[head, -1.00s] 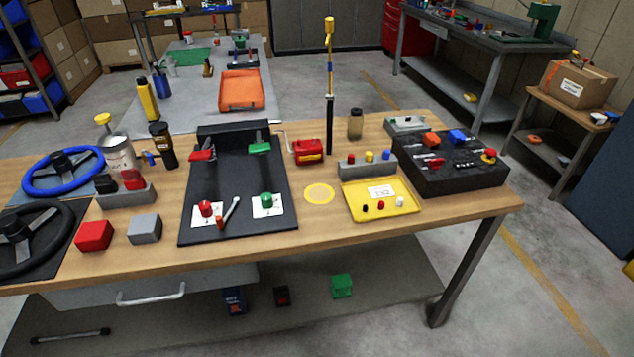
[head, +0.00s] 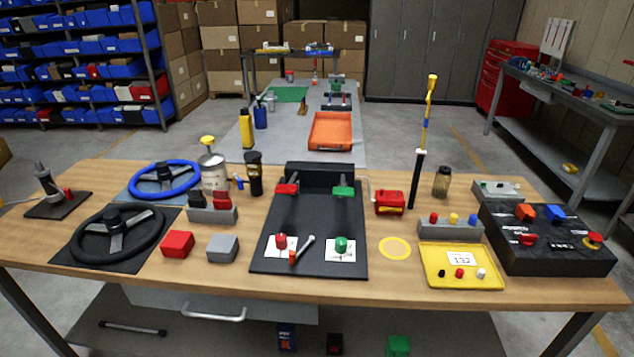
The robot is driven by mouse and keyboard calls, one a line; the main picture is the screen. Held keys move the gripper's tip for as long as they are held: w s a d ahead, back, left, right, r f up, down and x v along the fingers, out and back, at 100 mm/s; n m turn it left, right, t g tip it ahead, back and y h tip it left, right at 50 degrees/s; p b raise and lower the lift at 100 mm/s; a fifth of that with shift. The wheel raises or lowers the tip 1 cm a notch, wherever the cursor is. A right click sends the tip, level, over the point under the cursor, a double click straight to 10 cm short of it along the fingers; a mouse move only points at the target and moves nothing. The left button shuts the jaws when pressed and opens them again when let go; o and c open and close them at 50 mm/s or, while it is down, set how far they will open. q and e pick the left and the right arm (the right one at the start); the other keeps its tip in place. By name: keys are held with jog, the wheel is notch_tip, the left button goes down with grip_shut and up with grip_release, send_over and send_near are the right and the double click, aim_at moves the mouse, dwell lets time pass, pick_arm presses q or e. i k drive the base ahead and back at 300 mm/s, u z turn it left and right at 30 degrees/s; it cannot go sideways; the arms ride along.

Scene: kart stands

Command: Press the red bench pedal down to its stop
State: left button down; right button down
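In the head view, a black pedal board (head: 310,262) lies on the wooden bench (head: 215,283), with a raised black block (head: 320,174) at its far end. A red pedal (head: 287,189) sits at the left of that block and a green pedal (head: 343,192) at its right. The red pedal appears raised above the board. Nearer on the board, a red knob (head: 281,241) and a green knob (head: 341,244) stand on white cards, with a small wrench-like tool (head: 302,249) between them. Neither of my grippers is in view.
Left are a blue steering wheel (head: 164,180), a black one (head: 118,233), a red block (head: 178,244) and a grey block (head: 222,247). Right are a red box (head: 389,202), a tall yellow-topped lever (head: 424,140), a yellow tray (head: 461,281) and a black control panel (head: 560,262).

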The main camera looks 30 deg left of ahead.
aim_at(291, 188)
jog(key=z, duration=0.55)
jog(key=k, duration=0.65)
jog(key=z, duration=0.65)
jog(key=i, duration=0.7)
jog(key=u, duration=0.45)
jog(key=i, duration=0.9)
jog(key=u, duration=1.3)
jog(key=i, duration=0.35)
jog(key=u, duration=0.2)
